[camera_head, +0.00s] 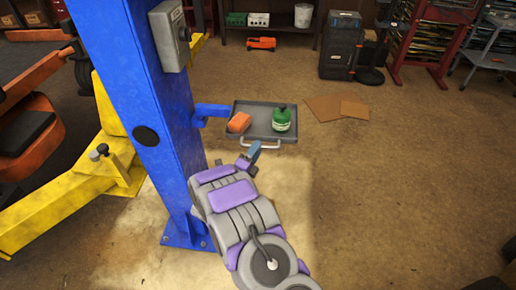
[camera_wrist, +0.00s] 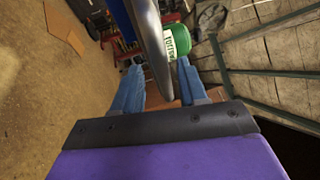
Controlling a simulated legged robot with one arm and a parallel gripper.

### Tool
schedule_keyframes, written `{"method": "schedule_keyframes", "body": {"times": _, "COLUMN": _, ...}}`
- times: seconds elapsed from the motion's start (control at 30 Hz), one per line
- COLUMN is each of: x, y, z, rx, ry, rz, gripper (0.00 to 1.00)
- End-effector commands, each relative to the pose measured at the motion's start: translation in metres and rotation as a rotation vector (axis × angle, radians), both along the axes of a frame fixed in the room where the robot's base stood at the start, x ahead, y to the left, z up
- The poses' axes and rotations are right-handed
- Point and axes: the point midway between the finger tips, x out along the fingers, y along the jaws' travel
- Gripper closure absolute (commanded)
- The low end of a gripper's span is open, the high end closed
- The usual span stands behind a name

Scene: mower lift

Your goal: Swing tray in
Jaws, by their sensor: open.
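The grey tray (camera_head: 250,107) sits out to the right of the blue post (camera_head: 155,100), on a short blue swing arm (camera_head: 212,111). A pale handle (camera_head: 262,145) runs along its near edge. An orange block (camera_head: 239,122) and a green bottle (camera_head: 281,121) stand on the tray. My gripper (camera_head: 251,153) is at the left part of the handle. In the wrist view its blue fingers (camera_wrist: 159,68) are apart, with a grey curved bar (camera_wrist: 155,45), likely the handle, running between them. Contact cannot be told. The green bottle (camera_wrist: 178,42) shows just beyond.
A control box (camera_head: 170,35) is on the post. Yellow lift arms (camera_head: 70,205) and an orange mower (camera_head: 25,130) are at the left. Flat cardboard (camera_head: 325,107) lies behind the tray. The floor to the right is clear. Shelves, a black case (camera_head: 340,45) and a red rack (camera_head: 425,40) stand at the back.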

Motion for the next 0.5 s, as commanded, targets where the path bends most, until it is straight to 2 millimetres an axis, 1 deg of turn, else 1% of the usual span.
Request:
{"method": "schedule_keyframes", "body": {"times": 0.1, "x": 0.01, "y": -0.007, "z": 0.002, "rx": 0.003, "ry": -0.001, "rz": 0.0, "gripper": 0.58}}
{"method": "schedule_keyframes", "body": {"times": 0.2, "x": 0.015, "y": -0.011, "z": 0.004, "rx": 0.005, "ry": 0.0, "rz": 0.0, "gripper": 0.58}}
{"method": "schedule_keyframes", "body": {"times": 0.5, "x": 0.016, "y": -0.009, "z": 0.004, "rx": 0.002, "ry": 0.0, "rz": 0.0, "gripper": 0.58}}
